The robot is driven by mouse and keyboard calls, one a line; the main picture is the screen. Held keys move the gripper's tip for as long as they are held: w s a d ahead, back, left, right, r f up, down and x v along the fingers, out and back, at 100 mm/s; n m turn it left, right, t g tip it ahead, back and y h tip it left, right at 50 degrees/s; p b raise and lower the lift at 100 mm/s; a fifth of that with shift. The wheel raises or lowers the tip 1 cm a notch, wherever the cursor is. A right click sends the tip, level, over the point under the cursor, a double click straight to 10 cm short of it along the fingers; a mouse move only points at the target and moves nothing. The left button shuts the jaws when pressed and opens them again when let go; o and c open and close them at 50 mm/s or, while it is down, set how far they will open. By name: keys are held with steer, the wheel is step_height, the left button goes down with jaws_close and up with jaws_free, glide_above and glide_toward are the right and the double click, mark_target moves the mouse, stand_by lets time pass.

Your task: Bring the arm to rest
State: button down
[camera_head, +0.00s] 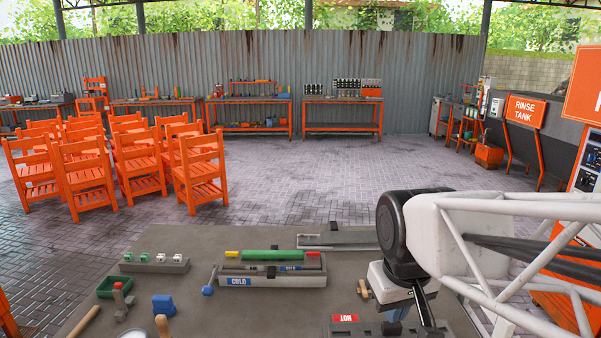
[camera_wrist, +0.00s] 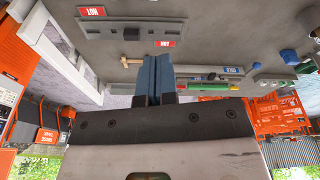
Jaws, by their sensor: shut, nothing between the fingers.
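My gripper (camera_wrist: 158,60) shows in the wrist view as two blue fingers pressed together with no gap. Nothing is held between them. The fingers are over the grey bench top (camera_wrist: 215,30), apart from the things on it. In the head view my arm comes in from the right, and its end hangs over the right part of the bench (camera_head: 200,273).
The block labelled HOT (camera_head: 345,318) is close to my arm. A small wooden-handled piece (camera_head: 363,288) lies nearby. A blue block (camera_head: 163,305) and green tray (camera_head: 114,287) are left.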

steer(key=s+d+f+m, duration=0.2)
steer(key=s+d, duration=0.1)
steer(key=s, duration=0.4)
steer(key=shift+d+f+m, duration=0.2)
steer(key=shift+f+m, duration=0.05)
steer(key=shift+m, duration=0.05)
